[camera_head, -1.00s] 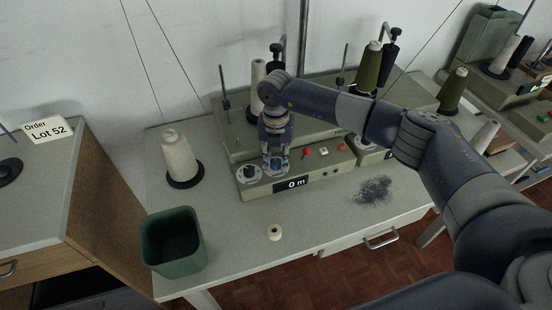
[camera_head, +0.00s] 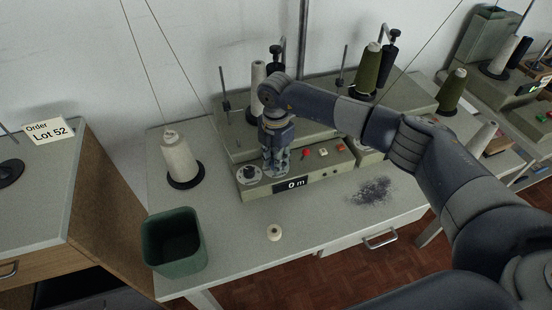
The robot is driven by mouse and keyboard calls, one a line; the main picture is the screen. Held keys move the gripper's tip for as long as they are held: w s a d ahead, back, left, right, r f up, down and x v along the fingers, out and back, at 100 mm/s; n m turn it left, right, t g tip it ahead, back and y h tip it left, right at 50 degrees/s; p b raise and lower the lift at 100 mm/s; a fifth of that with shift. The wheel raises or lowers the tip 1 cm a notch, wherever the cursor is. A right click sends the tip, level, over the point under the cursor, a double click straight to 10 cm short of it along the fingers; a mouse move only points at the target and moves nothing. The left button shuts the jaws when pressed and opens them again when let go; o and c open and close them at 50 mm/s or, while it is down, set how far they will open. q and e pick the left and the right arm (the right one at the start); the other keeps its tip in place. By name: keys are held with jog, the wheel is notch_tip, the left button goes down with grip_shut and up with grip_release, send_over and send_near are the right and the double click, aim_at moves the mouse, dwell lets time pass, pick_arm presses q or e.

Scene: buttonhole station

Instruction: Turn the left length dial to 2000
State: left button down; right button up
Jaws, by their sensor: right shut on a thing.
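The left machine (camera_head: 318,182) has two round dials on the left of its front panel. One pale dial with a dark knob (camera_head: 249,174) stands free at the far left. My right gripper (camera_head: 275,169) points down over the dial beside it (camera_head: 286,171) and is shut on that dial's knob, which the fingers hide. The display (camera_head: 292,184) below reads "0 m". The dial markings are too small to read. My left gripper is not in view.
Red and white buttons (camera_head: 323,151) sit right of the held dial. A white thread cone (camera_head: 178,158) stands to the left, a green bin (camera_head: 173,241) at the front left. A small spool (camera_head: 274,232) and dark lint (camera_head: 373,190) lie on the table.

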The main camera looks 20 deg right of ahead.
dwell(0.3)
jog(key=o, duration=1.1)
notch_tip(320, 180, up, 12)
dwell(0.3)
